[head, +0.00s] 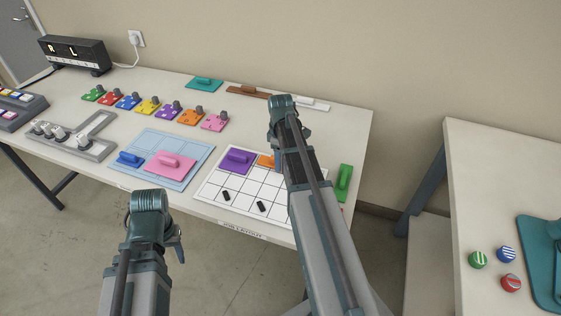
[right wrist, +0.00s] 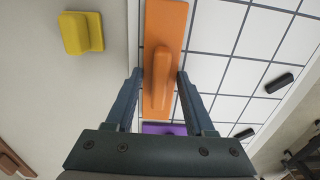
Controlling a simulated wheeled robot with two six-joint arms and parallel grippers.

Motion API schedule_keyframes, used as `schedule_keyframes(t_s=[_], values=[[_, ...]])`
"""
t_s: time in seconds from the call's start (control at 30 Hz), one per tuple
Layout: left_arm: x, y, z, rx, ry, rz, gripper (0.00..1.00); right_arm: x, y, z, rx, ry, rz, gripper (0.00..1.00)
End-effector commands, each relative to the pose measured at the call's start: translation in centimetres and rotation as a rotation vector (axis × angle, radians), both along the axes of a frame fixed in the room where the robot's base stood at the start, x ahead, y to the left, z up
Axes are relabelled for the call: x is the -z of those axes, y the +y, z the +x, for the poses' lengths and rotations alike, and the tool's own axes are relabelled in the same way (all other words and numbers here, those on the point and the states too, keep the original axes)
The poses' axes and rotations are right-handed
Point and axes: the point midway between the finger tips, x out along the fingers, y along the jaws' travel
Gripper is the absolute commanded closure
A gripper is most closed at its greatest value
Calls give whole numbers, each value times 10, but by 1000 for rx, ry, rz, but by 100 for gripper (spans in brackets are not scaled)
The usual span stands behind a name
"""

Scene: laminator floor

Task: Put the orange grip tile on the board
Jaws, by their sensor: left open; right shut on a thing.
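The orange grip tile (right wrist: 172,25) is a long flat plate with a raised bar. In the right wrist view my right gripper (right wrist: 160,76) has its fingers on both sides of the bar, shut on it. The tile lies over the edge squares of the white gridded board (right wrist: 222,30); whether it touches the board or hovers just above is unclear. In the head view the orange tile (head: 266,161) shows beside the purple tile (head: 238,160) on the board (head: 211,185), mostly hidden by my right arm. My left gripper (head: 175,243) is near the table's front, mostly hidden, open and empty.
Two black pieces (head: 226,196) lie on the board. A blue mat (head: 201,152) with pink and blue tiles is to its left. A green tile (head: 345,177) is to its right. A yellow piece (right wrist: 82,33) stands on the table beside the board.

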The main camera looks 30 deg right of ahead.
Motion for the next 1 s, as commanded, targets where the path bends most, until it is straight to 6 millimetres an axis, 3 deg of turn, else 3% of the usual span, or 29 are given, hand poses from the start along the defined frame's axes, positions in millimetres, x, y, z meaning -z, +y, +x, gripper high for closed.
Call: schedule_keyframes(t_s=[0.17,0.2,0.37,0.77,1.0], values=[[4,0,0,0,0,0,50,4,0,0,0,0,0,100],[3,0,0,0,0,0,50,3,0,0,0,0,0,42],[3,0,0,0,0,0,50,3,0,0,0,0,0,16],[-1,0,0,0,0,0,50,-1,0,0,0,0,0,16],[-20,0,0,0,0,0,50,-20,0,0,0,0,0,16]])
